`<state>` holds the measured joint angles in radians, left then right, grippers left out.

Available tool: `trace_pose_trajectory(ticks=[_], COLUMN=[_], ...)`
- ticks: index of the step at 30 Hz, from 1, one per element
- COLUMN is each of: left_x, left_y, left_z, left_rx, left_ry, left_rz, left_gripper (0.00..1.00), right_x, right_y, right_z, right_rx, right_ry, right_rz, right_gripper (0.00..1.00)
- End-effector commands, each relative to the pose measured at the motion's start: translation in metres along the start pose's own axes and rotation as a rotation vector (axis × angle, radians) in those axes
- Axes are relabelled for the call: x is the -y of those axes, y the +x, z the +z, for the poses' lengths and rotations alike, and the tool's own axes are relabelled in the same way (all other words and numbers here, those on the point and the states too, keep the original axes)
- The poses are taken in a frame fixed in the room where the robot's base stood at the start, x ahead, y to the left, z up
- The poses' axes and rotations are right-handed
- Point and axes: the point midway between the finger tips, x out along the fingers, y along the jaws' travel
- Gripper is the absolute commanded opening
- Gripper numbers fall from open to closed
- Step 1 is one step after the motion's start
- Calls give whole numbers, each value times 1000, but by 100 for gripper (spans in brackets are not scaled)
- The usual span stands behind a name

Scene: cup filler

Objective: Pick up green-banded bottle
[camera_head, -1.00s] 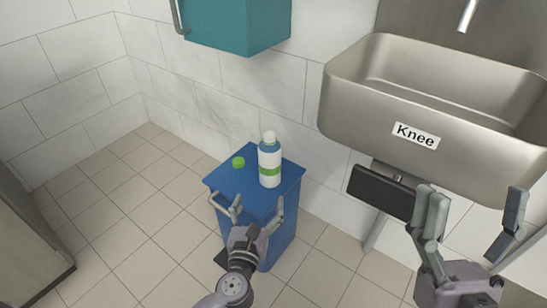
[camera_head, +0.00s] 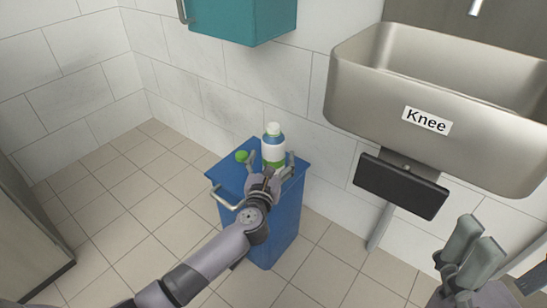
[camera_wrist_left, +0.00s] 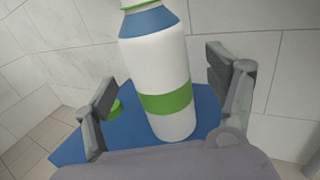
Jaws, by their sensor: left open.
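The green-banded bottle (camera_head: 273,148) stands upright on top of a blue cabinet (camera_head: 226,176). It is white with a blue shoulder, a pale cap and a green band. My left gripper (camera_head: 270,164) is open just in front of it, and the gripper hides the bottle's lower part in the head view. In the left wrist view the bottle (camera_wrist_left: 158,70) stands between and beyond the two open fingers (camera_wrist_left: 165,100), with gaps on both sides. My right gripper (camera_head: 468,250) is at the lower right, far from the bottle, its fingers seen edge-on.
A green cap-like object (camera_head: 241,156) lies on the cabinet left of the bottle; it also shows in the wrist view (camera_wrist_left: 115,109). A metal sink (camera_head: 375,95) with a black knee panel (camera_head: 400,186) is at right. A teal wall cabinet (camera_head: 243,20) hangs above.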

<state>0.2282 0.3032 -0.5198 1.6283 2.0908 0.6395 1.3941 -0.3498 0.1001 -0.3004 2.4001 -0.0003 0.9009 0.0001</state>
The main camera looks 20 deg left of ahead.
Motion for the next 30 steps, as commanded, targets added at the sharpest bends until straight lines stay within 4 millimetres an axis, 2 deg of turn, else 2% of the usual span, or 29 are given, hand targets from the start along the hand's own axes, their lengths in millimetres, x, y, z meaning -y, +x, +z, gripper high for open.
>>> trace_pose_trajectory(ticks=[3, 7, 17, 30], left_x=[-3, -2, -2, -2], left_y=[19, 33, 39, 39], left_z=[-3, -2, -1, -1], left_rx=[4, 3, 0, 1], left_ry=[3, 2, 1, 1], left_rz=[1, 0, 0, 0], left_gripper=[79, 79, 79, 50], right_x=[0, 0, 0, 0], right_y=[-14, -18, -5, -7], right_z=[3, 6, 4, 4], right_rx=[1, 9, -29, -24], right_ry=[0, 0, -3, -3], right_rz=[0, -1, -14, -10], right_gripper=[78, 78, 78, 78])
